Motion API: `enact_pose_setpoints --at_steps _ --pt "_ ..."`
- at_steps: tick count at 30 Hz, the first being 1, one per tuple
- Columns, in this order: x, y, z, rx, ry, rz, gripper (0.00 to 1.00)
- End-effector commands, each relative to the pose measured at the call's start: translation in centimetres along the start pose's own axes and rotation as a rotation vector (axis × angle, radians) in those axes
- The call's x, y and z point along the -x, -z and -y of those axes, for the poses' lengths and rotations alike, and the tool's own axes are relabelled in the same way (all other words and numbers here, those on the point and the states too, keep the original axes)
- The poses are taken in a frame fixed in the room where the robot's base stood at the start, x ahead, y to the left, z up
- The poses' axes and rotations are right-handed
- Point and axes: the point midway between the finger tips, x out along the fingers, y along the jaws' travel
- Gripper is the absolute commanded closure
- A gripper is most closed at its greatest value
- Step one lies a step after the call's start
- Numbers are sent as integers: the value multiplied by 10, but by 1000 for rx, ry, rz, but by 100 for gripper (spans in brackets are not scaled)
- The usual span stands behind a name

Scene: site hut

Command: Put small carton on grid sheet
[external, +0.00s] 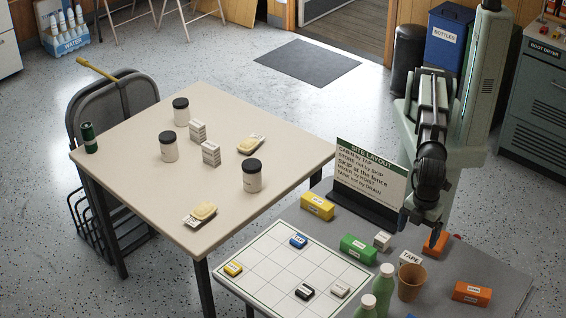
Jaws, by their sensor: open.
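The white grid sheet (268,258) lies on the grey table. On it sit a yellow piece (233,269), a blue one (298,240), a black one (304,292) and a pale grey one (340,291). A small white carton (382,241) stands off the sheet, beside a green block (358,249). Two more small white cartons, one farther back (198,131) and one nearer (211,153), stand on the beige table. My gripper (434,243) points down at an orange block (436,246), right of the white carton. It is open; whether its fingers touch the block is unclear.
A sign board (370,174) stands behind the sheet. A yellow block (317,206), a brown cup (411,281), green bottles (383,285) and another orange block (472,293) stand around. The beige table (130,170) holds jars and sponges. Several sheet cells are bare.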

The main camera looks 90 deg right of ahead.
Motion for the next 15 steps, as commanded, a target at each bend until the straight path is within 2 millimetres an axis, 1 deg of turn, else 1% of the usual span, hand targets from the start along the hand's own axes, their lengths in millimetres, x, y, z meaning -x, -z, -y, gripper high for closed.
enact_pose_setpoints --at_steps 15 --pt "-67 -1 0 0 -1 2 4"
